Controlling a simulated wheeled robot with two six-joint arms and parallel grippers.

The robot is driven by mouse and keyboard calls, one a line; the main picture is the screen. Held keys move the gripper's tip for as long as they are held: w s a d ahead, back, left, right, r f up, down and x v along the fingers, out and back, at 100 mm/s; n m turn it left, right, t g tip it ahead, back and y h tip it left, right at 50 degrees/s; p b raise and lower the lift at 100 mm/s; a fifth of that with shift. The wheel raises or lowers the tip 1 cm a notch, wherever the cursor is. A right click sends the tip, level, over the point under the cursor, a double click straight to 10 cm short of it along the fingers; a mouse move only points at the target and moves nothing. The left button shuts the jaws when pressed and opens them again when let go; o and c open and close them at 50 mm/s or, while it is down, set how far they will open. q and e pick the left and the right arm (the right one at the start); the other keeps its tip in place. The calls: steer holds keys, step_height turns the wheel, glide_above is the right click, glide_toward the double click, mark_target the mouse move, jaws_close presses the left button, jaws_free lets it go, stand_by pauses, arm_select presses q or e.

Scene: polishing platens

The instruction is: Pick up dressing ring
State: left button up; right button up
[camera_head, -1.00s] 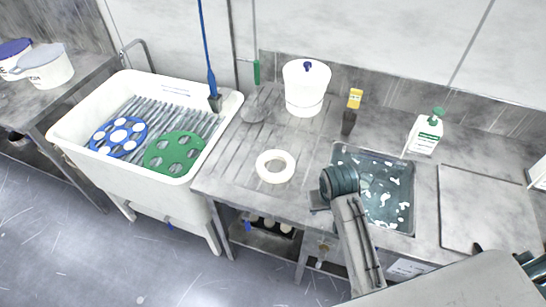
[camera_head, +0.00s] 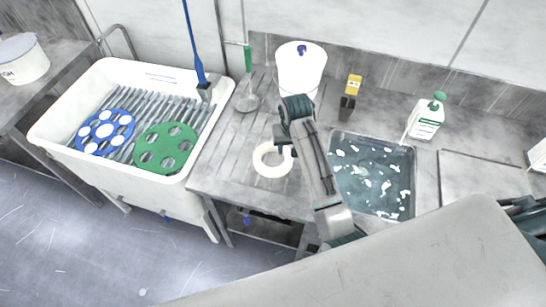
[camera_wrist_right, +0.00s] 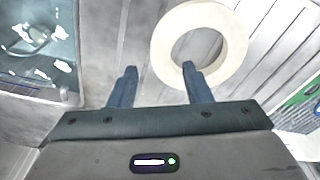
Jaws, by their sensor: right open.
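The dressing ring is a white ring (camera_head: 262,167) lying flat on the grey drainboard left of the sink. It also shows in the right wrist view (camera_wrist_right: 237,42). My right gripper (camera_head: 281,148) is at the ring's upper right edge in the head view, and the arm hides part of that area. In the right wrist view the right gripper (camera_wrist_right: 158,72) is open. One finger overlaps the ring's opening and the other is outside its rim. I cannot tell whether the fingers touch the ring. My left gripper is not in view.
A sink (camera_head: 400,185) with water and white flecks is right of the arm. A white bucket (camera_head: 300,72) stands behind the ring. A white tub (camera_head: 75,150) at left holds a blue and a green disc. A spray bottle (camera_head: 426,120) and a yellow-topped tool (camera_head: 350,92) stand behind the sink.

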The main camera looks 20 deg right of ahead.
mark_target(288, 156)
steer(key=shift+w+f, duration=0.2)
steer(key=shift+f, duration=0.15)
steer(key=f+p, duration=0.2)
steer(key=f, duration=0.1)
steer(key=shift+w+f, duration=0.2)
steer(key=shift+w, duration=0.15)
steer(key=shift+f+p, duration=0.3)
steer(key=shift+f, duration=0.45)
steer(key=shift+w, duration=0.1)
steer(key=shift+c, duration=0.7)
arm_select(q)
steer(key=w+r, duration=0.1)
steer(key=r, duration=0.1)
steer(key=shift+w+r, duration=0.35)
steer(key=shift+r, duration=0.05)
arm_select(e)
jaws_close()
